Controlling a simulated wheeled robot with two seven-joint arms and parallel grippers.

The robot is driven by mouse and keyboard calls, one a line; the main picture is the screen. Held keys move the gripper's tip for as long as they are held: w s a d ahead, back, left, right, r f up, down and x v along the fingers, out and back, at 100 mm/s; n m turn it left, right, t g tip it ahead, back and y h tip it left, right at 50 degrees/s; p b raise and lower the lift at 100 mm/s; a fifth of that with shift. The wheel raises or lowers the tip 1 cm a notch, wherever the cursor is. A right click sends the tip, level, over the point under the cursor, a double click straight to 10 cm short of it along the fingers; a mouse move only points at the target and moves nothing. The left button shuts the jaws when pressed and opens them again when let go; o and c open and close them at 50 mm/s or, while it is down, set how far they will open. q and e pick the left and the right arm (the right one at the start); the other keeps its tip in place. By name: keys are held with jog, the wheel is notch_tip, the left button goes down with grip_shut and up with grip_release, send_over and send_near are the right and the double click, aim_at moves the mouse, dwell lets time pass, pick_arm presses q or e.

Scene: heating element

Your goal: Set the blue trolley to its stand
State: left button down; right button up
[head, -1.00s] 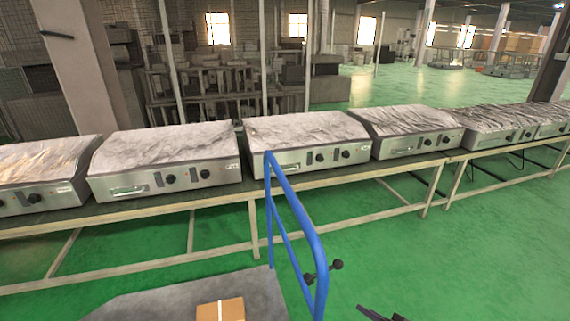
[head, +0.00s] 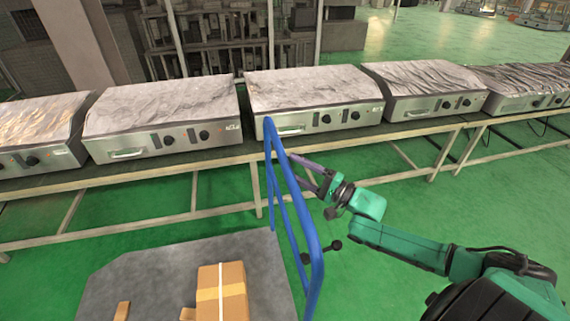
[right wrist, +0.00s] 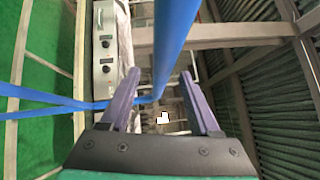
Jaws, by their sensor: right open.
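The blue trolley's handle frame (head: 300,225) stands in the middle of the head view. Its grey deck (head: 110,275) spreads at the lower left. My right gripper (head: 300,170) is open and close to the handle's upper part, coming from its right side. In the right wrist view the blue handle tube (right wrist: 172,50) runs between the two purple fingers (right wrist: 160,95), apart from both as far as I can see. How deep it sits between them is unclear. My left gripper is in no frame. I cannot make out the stand.
A cardboard box (head: 221,290) with a tape strip and smaller brown pieces (head: 122,311) lie on the deck. A long bench (head: 220,190) behind the trolley carries several steel griddle units (head: 310,100).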

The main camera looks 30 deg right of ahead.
aim_at(284, 164)
jog(key=x, duration=0.3)
jog(key=shift+w+a+r, duration=0.1)
jog(key=shift+a+r, duration=0.2)
jog(key=shift+a, duration=0.05)
jog(key=shift+w+a, duration=0.1)
jog(key=shift+w, duration=0.1)
jog(key=shift+f, duration=0.1)
grip_shut()
jog(key=shift+f, duration=0.1)
dwell(0.7)
